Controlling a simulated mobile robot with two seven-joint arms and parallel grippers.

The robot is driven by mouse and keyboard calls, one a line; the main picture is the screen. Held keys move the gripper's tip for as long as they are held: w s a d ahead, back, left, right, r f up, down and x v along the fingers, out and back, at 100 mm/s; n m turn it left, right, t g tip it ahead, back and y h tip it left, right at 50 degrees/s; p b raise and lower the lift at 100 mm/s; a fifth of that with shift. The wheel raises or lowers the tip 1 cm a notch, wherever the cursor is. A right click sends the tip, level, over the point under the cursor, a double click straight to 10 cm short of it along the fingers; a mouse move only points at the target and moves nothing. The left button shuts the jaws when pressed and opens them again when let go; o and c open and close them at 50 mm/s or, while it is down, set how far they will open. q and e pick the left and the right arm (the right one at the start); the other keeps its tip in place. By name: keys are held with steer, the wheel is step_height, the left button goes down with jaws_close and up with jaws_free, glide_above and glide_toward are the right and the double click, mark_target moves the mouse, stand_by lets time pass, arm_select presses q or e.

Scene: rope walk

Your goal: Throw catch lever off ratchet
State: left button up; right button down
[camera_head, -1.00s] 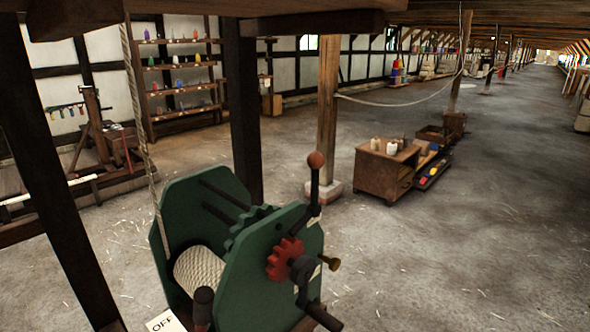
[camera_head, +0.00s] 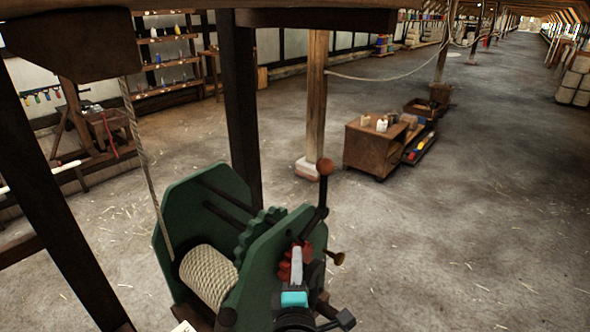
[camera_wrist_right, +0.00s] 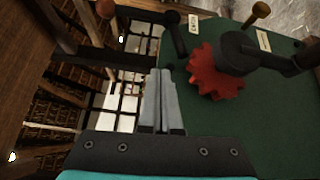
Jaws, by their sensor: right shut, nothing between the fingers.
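The green winch (camera_head: 180,205) stands in front of me. Its catch lever (camera_head: 322,192), black with a red-brown ball knob, stands upright on the right side plate. In the right wrist view the catch lever (camera_wrist_right: 145,13) ends close to the red ratchet wheel (camera_wrist_right: 215,75); I cannot tell if they touch. The ratchet wheel (camera_head: 284,268) is partly hidden by my right gripper in the head view. My right gripper (camera_head: 297,254) is shut and empty, in front of the plate and below the lever's knob. Its fingers also show in the wrist view (camera_wrist_right: 163,75). My left gripper is out of view.
A brass knob (camera_head: 337,258) sticks out right of the ratchet. A rope drum (camera_head: 210,277) sits between the plates. A dark post (camera_head: 241,110) rises behind the winch and a beam crosses overhead.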

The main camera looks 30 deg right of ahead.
mark_target(323, 190)
step_height(323, 190, up, 8)
steer(key=t+h, duration=0.1)
steer(key=shift+r+h, duration=0.15)
steer(key=shift+h, duration=0.25)
steer(key=shift+w, duration=0.1)
steer(key=s+d+p+x, duration=0.1)
steer(key=p+x, duration=0.3)
steer(key=x, duration=0.8)
steer(key=shift+d+r, duration=0.3)
steer(key=shift+d, duration=0.6)
steer(key=shift+w, duration=0.1)
